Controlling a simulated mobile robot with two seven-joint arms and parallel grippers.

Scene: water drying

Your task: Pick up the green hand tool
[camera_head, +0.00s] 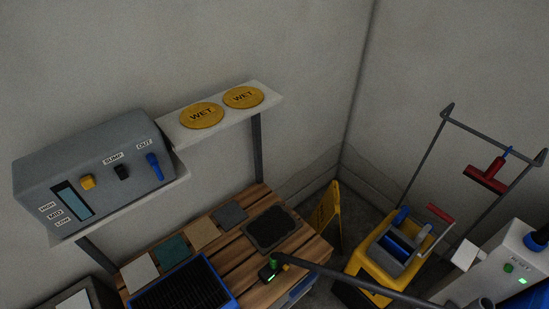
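A small black hand tool with green parts (271,268) sits on the wooden slatted table (222,254), near its right front edge. A dark grey tube (350,275) runs from beside the tool toward the lower right, and I cannot tell whether they are joined. Neither of my grippers shows in this view.
A blue-framed black tray (185,290), several coloured squares and a black mat (271,229) share the table. A grey control box (95,170) sits above on a shelf. A yellow mop bucket (382,262) and yellow sign (326,214) stand right of the table.

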